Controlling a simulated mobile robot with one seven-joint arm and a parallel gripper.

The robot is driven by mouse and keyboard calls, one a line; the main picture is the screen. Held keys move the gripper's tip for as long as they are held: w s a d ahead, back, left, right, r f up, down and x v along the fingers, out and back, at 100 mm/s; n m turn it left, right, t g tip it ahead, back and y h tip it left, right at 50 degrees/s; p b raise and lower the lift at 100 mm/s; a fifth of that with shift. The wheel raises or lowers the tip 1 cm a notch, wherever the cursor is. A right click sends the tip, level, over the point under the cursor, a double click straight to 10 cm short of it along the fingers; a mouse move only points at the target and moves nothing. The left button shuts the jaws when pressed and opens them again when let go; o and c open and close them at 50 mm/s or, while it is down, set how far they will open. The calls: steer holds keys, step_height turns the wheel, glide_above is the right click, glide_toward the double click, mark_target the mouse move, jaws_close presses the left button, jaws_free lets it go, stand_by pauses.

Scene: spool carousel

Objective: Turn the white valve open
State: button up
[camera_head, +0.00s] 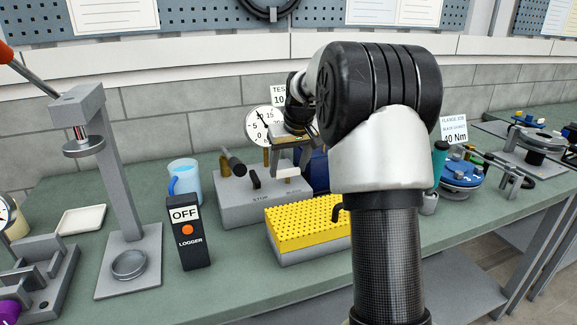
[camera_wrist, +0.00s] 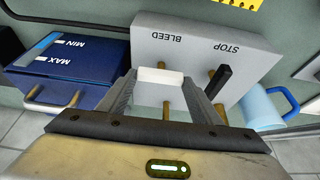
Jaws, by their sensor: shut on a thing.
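The white valve handle (camera_wrist: 160,76) sits on a brass stem, between the fingers of my gripper (camera_wrist: 161,84). My gripper is shut on it, with a finger at each end. The handle lies crosswise in the wrist view, over the BLEED side of the grey valve block (camera_wrist: 200,42). In the head view my gripper (camera_head: 289,160) reaches down at the right end of the block (camera_head: 240,208), and the white handle (camera_head: 288,171) shows below the fingers. My arm hides part of the block's surroundings there.
A black valve handle (camera_wrist: 222,80) stands on the block's STOP side, close to one finger. A blue tank (camera_wrist: 75,75) marked MIN and MAX and a light-blue mug (camera_wrist: 260,108) flank the block. A yellow perforated tray (camera_head: 305,222) and the logger (camera_head: 187,238) stand in front.

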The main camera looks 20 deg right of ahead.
steer(key=shift+n, duration=0.3)
steer(key=n+p, duration=0.1)
steer(key=n+y+p, duration=0.1)
steer(key=shift+d+r+n, duration=0.15)
steer(key=shift+d+n, duration=0.05)
steer(key=shift+n, duration=0.2)
steer(key=n+y+p, duration=0.1)
steer(key=n+p, duration=0.1)
steer(key=n+g+y+p, duration=0.1)
steer(key=n+p, duration=0.1)
steer(key=n, duration=0.1)
steer(key=shift+d, duration=0.15)
steer(key=n+g+p, duration=0.1)
steer(key=n+p, duration=0.1)
steer(key=n+y+p, duration=0.1)
steer(key=n+p, duration=0.1)
steer(key=shift+w+n+g+p, duration=0.2)
steer(key=shift+n+g+p, duration=0.2)
steer(key=n+g+p, duration=0.1)
steer(key=n+p, duration=0.3)
steer(key=shift+w+n+g, duration=0.15)
steer(key=shift+n+g, duration=0.15)
steer(key=shift+g, duration=0.1)
steer(key=shift+d+f, duration=0.1)
steer(key=shift+f, duration=0.1)
steer(key=o, duration=1)
steer(key=shift+o, duration=0.3)
